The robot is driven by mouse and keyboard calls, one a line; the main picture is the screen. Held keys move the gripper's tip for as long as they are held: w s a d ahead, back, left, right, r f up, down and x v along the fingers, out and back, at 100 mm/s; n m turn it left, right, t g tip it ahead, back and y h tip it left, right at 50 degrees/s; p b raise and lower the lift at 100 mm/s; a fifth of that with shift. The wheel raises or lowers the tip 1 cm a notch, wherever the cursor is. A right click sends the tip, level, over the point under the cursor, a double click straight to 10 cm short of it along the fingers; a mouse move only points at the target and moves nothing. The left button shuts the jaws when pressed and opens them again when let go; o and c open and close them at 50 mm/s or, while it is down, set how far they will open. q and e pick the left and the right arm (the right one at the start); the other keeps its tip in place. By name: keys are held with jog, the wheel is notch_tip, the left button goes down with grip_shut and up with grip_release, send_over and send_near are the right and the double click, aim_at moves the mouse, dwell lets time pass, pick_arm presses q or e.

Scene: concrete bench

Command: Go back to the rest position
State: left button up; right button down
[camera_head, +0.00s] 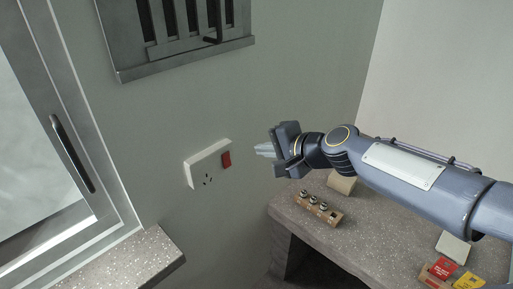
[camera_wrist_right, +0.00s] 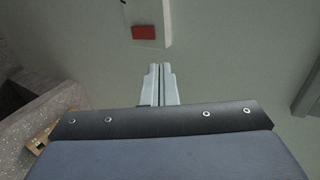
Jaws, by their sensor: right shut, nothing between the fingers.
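My right gripper (camera_head: 264,151) reaches in from the right in the head view, above the concrete bench. Its two fingers are shut together with nothing between them; they also show in the right wrist view (camera_wrist_right: 159,84). The fingertips point toward the wall, a little right of a white wall socket (camera_head: 202,168) with a red switch (camera_head: 226,159). The red switch (camera_wrist_right: 144,32) shows ahead of the fingertips in the wrist view, with a gap in the picture between them. My left gripper is in neither view.
The concrete bench (camera_head: 361,240) lies below my right arm. On it stand a wooden holder with small items (camera_head: 318,209), a beige block (camera_head: 341,183), and red and yellow boxes (camera_head: 445,267) at the right. A window (camera_head: 50,140) is at left, a grey slatted frame (camera_head: 180,62) above.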

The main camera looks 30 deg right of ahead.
jog(key=shift+s+r, duration=0.15)
jog(key=shift+s, duration=0.05)
dwell(0.4)
jog(key=s+a+f+n+g, duration=0.2)
jog(key=s+f+n, duration=0.3)
jog(key=s, duration=0.5)
jog(key=s+a+f+n+g, duration=0.2)
jog(key=s+f+n+g, duration=0.2)
jog(key=s, duration=0.7)
notch_tip(320, 180, down, 3)
jog(key=n, duration=0.3)
jog(key=shift+s+a+r, duration=0.15)
jog(key=shift+a+r, duration=0.05)
jog(key=shift+a, duration=0.2)
